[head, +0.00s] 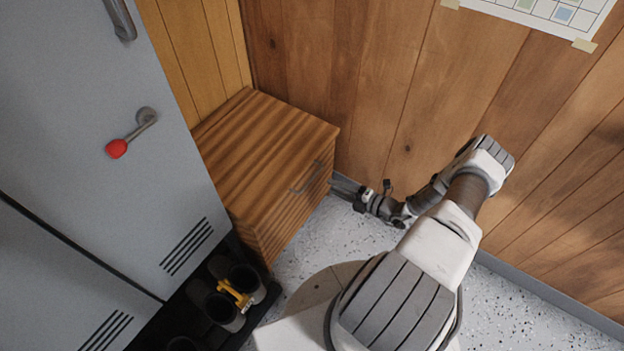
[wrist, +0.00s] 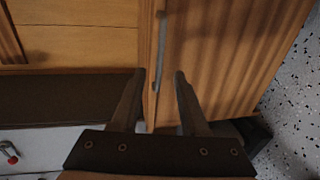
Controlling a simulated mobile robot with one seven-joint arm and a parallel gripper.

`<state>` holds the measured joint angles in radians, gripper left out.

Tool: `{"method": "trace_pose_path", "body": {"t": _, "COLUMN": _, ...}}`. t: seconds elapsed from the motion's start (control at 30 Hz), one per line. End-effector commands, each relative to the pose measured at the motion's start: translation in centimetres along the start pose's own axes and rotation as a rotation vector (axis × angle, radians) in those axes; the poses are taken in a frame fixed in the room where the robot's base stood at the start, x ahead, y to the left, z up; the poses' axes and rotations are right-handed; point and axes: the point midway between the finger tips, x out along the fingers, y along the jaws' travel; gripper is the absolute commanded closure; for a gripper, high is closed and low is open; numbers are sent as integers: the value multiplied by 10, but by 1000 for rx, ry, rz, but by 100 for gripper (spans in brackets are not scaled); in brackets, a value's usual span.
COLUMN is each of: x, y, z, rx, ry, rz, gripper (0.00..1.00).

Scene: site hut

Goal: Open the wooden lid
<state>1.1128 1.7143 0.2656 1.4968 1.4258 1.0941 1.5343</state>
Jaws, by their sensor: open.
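The wooden lid (head: 265,150) is the striped top of a wooden box standing in the corner; it looks shut. A thin grey bar handle (head: 307,180) is on the box's right-hand face, near its top edge. My gripper (head: 362,200) is just right of that face, small and partly hidden by its own links in the head view. In the wrist view, the two fingers of my gripper (wrist: 159,76) are apart and empty. The bar handle (wrist: 162,55) shows between and beyond their tips. I cannot tell whether the fingers reach around it.
A grey locker (head: 110,120) with a red-tipped lever (head: 117,148) stands left of the box. Dark boots (head: 224,310) and a yellow item (head: 235,294) sit in front of it. A plank wall (head: 400,100) is close behind. Speckled floor (head: 305,245) is clear right of the box.

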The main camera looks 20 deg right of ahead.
Motion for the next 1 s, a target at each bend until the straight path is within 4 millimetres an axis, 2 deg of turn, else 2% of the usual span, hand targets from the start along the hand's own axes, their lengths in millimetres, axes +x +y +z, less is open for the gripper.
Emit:
{"method": "trace_pose_path", "body": {"t": 0.03, "x": 13, "y": -2, "z": -1, "rx": 0, "ry": 2, "rz": 2, "gripper": 55}}
{"method": "trace_pose_path", "body": {"t": 0.2, "x": 49, "y": -2, "z": -1, "rx": -1, "ry": 3, "rz": 2, "gripper": 55}}
{"method": "trace_pose_path", "body": {"t": 0.4, "x": 81, "y": -1, "z": -1, "rx": -1, "ry": 2, "rz": 1, "gripper": 55}}
{"method": "trace_pose_path", "body": {"t": 0.6, "x": 96, "y": 0, "z": -1, "rx": -1, "ry": 2, "rz": 0, "gripper": 55}}
{"method": "trace_pose_path", "body": {"t": 0.87, "x": 97, "y": 0, "z": 0, "rx": 0, "ry": 1, "rz": 0, "gripper": 55}}
{"method": "trace_pose_path", "body": {"t": 0.9, "x": 97, "y": 0, "z": 0, "rx": 0, "ry": 1, "rz": 0, "gripper": 57}}
{"method": "trace_pose_path", "body": {"t": 1.0, "x": 97, "y": 0, "z": 0, "rx": 0, "ry": 1, "rz": 0, "gripper": 75}}
